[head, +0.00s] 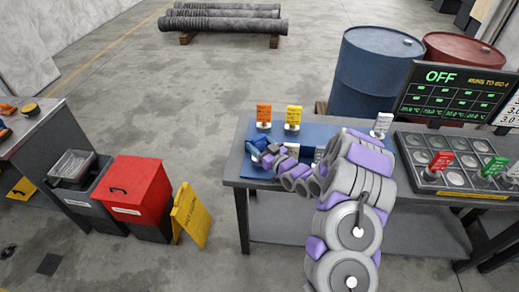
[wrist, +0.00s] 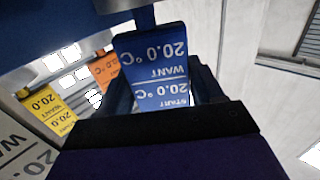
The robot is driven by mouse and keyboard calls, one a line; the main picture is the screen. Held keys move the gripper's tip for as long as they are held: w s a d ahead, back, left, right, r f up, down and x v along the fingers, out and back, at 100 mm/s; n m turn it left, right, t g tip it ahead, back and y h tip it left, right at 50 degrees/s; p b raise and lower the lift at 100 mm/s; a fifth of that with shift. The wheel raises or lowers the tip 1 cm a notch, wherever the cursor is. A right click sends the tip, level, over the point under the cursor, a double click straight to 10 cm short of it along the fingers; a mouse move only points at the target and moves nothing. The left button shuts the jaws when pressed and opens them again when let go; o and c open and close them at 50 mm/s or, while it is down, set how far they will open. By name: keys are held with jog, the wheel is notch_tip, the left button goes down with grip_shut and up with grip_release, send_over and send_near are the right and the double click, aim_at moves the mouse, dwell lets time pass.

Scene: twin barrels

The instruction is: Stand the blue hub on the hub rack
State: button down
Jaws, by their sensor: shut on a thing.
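My gripper (head: 264,157) is low over the left part of a blue tray (head: 318,130) on the workbench. In the wrist view it is shut on the blue hub (wrist: 152,65), whose blue label reads "START", "WANT" and 20.0 °C, upside down. Whether the hub touches the tray beneath I cannot tell. A grey rack (head: 408,140) with round sockets is at the bench's right; a red-labelled hub (head: 440,162) and a green-labelled one (head: 492,169) stand on it. No readable label says which of the two is the hub rack.
A screen (head: 450,92) reading "OFF" stands behind the rack. Blue (head: 372,72) and red (head: 460,52) barrels are behind.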

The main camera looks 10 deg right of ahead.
notch_tip(320, 180, down, 2)
jog(key=shift+r, duration=0.1)
jog(key=shift+c, duration=2.2)
grip_release()
jog(key=p+v, duration=0.1)
jog(key=v, duration=1.1)
